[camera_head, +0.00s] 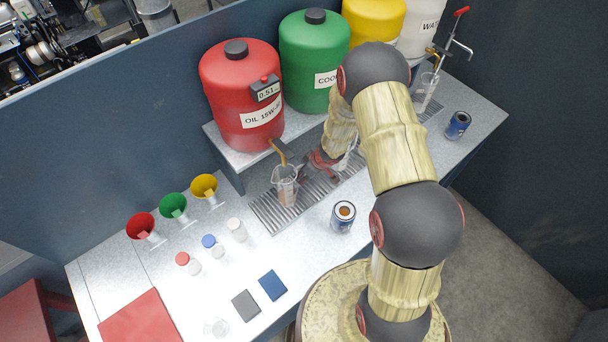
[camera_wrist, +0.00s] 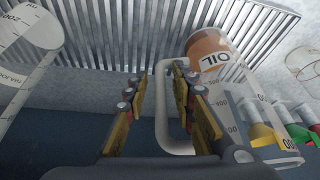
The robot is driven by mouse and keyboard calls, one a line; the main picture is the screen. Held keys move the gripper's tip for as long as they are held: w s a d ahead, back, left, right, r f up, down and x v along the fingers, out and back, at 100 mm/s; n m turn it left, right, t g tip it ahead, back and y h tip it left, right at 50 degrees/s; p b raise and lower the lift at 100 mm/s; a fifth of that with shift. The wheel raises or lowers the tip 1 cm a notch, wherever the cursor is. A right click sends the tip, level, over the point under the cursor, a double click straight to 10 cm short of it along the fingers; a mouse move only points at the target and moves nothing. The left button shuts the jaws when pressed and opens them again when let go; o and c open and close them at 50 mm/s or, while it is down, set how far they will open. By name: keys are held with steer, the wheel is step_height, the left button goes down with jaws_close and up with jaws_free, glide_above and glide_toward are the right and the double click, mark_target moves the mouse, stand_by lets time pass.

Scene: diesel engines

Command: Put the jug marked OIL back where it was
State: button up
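The clear jug marked OIL (camera_head: 286,188) stands on the drip grate under the tap of the red oil drum, with some brown oil in it. In the wrist view the jug (camera_wrist: 235,95) is at the right, its OIL label and scale marks showing. My gripper (camera_head: 316,166) is just right of the jug. In the wrist view its fingers (camera_wrist: 160,72) are apart, and part of the jug's pale handle (camera_wrist: 161,100) shows in the gap between them. The right finger covers part of the handle. I cannot tell whether either finger touches it.
The red drum (camera_head: 240,100) stands on a raised shelf beside the green drum (camera_head: 312,65). Another clear jug (camera_wrist: 25,60) is at the left in the wrist view. Funnels (camera_head: 173,206) and small bottles stand left.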

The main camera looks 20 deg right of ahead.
steer(key=shift+r, duration=0.25)
steer(key=s+d+r+m+t+h+p, duration=0.1)
steer(key=s+d+r+h, duration=0.15)
steer(key=r, duration=1.05)
steer(key=s+d+r+m+t+h+p, duration=0.1)
steer(key=d+r+m, duration=0.15)
steer(key=r, duration=1.05)
steer(key=s+d+r+m+t+h+p, duration=0.15)
steer(key=d+r, duration=0.25)
steer(key=r, duration=0.9)
steer(key=s+a+r+y, duration=0.1)
steer(key=s+a+r, duration=0.2)
steer(key=s, duration=0.4)
steer(key=s+a+r+g, duration=0.1)
steer(key=s+a+r, duration=0.3)
steer(key=s, duration=0.4)
steer(key=s+a+r+m+g+y, duration=0.1)
steer(key=s+a+r, duration=0.2)
steer(key=s+a, duration=0.2)
steer(key=s, duration=0.3)
steer(key=shift+a+r+y, duration=0.3)
steer(key=shift+a, duration=0.1)
